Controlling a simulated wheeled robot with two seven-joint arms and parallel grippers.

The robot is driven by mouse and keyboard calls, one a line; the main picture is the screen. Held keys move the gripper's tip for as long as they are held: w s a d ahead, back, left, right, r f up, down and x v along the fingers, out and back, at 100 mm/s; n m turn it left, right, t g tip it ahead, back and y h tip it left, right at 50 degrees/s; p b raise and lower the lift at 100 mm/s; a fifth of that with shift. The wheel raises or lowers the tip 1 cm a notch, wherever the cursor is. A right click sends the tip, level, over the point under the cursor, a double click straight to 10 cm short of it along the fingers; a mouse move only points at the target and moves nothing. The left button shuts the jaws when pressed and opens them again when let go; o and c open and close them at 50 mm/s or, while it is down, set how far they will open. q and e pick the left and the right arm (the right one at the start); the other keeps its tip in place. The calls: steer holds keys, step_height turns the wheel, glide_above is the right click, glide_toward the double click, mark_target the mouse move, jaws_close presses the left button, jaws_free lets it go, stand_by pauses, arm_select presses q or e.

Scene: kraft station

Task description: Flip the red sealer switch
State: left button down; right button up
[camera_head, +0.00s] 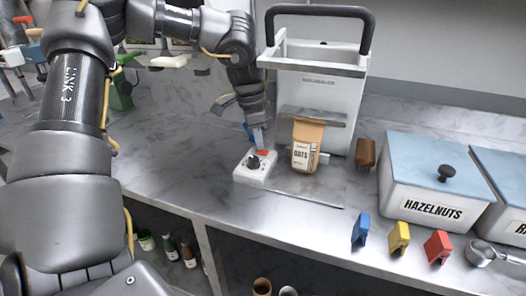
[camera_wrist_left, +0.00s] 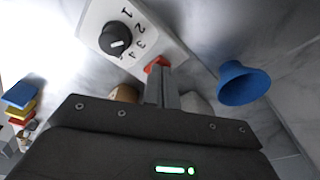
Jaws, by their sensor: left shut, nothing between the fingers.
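A white control box (camera_head: 252,177) with a black dial (camera_head: 254,162) stands on the counter in front of the sealer (camera_head: 318,95). The red switch (camera_head: 262,152) is on the box beside the dial, partly hidden by my left gripper. My left gripper (camera_head: 258,140) is shut and empty, pointing down with its fingertips at the red switch. In the left wrist view the fingertips (camera_wrist_left: 161,85) overlap the red switch (camera_wrist_left: 156,63), and they seem to touch it. The dial (camera_wrist_left: 116,39) is numbered there. Which way the switch is tilted cannot be told. My right gripper is out of view.
A paper oats bag (camera_head: 306,148) stands at the sealer. A blue funnel-like thing (camera_wrist_left: 243,83) is close to the left gripper. A hazelnuts bin (camera_head: 425,207) and blue, yellow and red clips (camera_head: 399,238) are to the right. The counter's left part is clear.

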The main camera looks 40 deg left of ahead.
arm_select(q)
steer(key=shift+f, duration=0.2)
steer(key=shift+r, duration=0.2)
steer(key=shift+r+p, duration=1.9)
steer(key=shift+r, duration=1.45)
